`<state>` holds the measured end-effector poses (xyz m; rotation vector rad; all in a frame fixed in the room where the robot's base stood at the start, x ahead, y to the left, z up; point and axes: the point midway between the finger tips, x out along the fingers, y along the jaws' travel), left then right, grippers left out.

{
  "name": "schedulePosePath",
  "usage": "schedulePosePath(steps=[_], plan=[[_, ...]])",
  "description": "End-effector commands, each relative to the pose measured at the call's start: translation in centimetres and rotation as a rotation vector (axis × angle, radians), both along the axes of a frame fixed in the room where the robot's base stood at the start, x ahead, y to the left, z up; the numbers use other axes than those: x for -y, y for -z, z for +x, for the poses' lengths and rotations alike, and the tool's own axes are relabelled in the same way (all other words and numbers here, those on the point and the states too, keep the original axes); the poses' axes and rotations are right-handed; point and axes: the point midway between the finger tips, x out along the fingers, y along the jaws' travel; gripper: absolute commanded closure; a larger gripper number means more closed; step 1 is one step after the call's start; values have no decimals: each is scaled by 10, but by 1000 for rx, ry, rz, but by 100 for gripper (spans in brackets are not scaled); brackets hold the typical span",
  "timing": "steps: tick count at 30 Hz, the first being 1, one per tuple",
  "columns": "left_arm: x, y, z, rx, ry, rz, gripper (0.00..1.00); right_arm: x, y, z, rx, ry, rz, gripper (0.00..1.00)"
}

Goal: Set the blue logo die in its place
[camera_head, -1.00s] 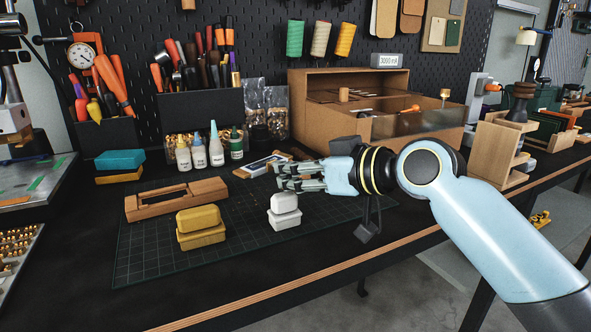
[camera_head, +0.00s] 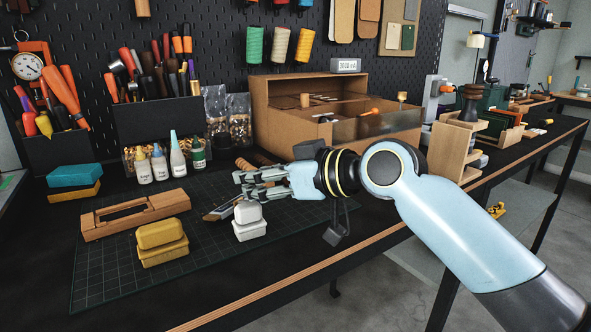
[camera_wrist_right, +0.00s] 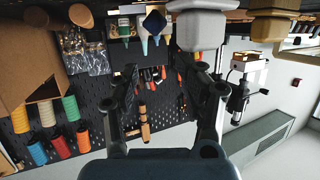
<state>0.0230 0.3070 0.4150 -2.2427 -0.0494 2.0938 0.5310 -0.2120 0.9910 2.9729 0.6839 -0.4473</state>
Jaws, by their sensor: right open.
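No piece with a readable logo shows. The bluest block is a teal one (camera_head: 75,175) on a yellow block at the left of the bench; I cannot tell whether it is the die. A small dark blue piece (camera_wrist_right: 155,22) shows at the top of the right wrist view, its identity unclear. A wooden frame with a long slot (camera_head: 178,199) lies on the mat. My right gripper (camera_head: 240,185) is open and empty, pointing left just above and behind the white blocks (camera_head: 250,230). These blocks also show close by in the right wrist view (camera_wrist_right: 198,30). My left gripper is out of view.
Stacked yellow blocks (camera_head: 162,246) sit on the cutting mat (camera_head: 105,275). Glue bottles (camera_head: 178,160) stand behind it. A wooden cabinet (camera_head: 285,120) and a wooden stand (camera_head: 452,152) stand farther right. The front left bench is clear.

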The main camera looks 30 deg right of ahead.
Motion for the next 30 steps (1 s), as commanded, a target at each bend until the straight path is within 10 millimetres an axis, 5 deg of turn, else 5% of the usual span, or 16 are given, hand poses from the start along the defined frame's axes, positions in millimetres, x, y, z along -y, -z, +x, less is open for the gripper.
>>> schedulePosePath(steps=[6,15,30], plan=[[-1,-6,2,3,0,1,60,22,-15,-46,1,-5,-11,54],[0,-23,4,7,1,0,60,42,-31,-85,3,2,-7,54],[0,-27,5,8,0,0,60,46,-35,-96,9,-2,0,54]])
